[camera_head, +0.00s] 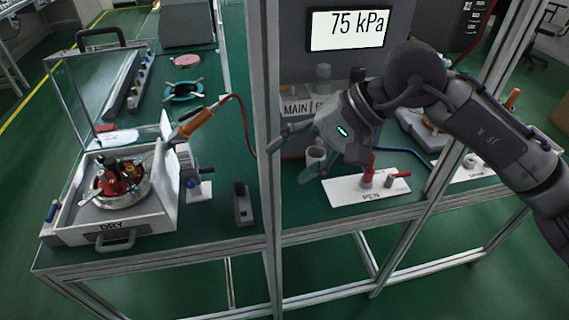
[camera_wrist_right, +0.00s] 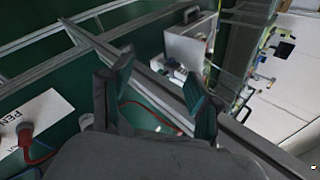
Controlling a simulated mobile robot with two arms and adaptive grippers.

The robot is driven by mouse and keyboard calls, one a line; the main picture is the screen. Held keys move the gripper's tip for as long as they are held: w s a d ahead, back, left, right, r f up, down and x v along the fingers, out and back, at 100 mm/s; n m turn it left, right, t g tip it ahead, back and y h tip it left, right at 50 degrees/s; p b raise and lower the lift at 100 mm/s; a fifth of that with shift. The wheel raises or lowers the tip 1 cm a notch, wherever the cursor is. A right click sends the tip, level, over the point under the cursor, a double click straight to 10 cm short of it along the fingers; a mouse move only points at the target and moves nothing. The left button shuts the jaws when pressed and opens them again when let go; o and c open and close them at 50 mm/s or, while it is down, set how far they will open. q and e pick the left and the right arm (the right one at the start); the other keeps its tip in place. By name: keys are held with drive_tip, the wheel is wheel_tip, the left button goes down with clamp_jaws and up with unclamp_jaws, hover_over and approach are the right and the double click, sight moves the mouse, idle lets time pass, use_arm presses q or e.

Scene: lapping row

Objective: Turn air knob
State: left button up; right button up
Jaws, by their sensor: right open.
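The dark panel (camera_head: 289,68) carries a display (camera_head: 346,30) reading 75 kPa. Below it are a grey knob (camera_head: 323,72) and a dark knob (camera_head: 358,74) above labels; one reads MAIN, the other is mostly hidden by my right gripper. I cannot tell which is the air knob. My right gripper (camera_head: 304,168) is open and empty in front of the panel's lower part, left of my right arm, apart from both knobs. Its two spread fingers also show in the right wrist view (camera_wrist_right: 157,78), with a metal rail behind them. My left gripper is not in view.
A metal post (camera_head: 266,110) stands close left of my right gripper. A DRY box (camera_head: 75,222) with an open clear lid stands at left.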

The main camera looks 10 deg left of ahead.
drive_tip(key=shift+s+a+r+m+g+y, duration=0.2)
drive_tip(key=shift+s+a+m+g+y, duration=0.1)
drive_tip(key=shift+s+a+y, duration=0.3)
drive_tip(key=shift+s+a, duration=0.1)
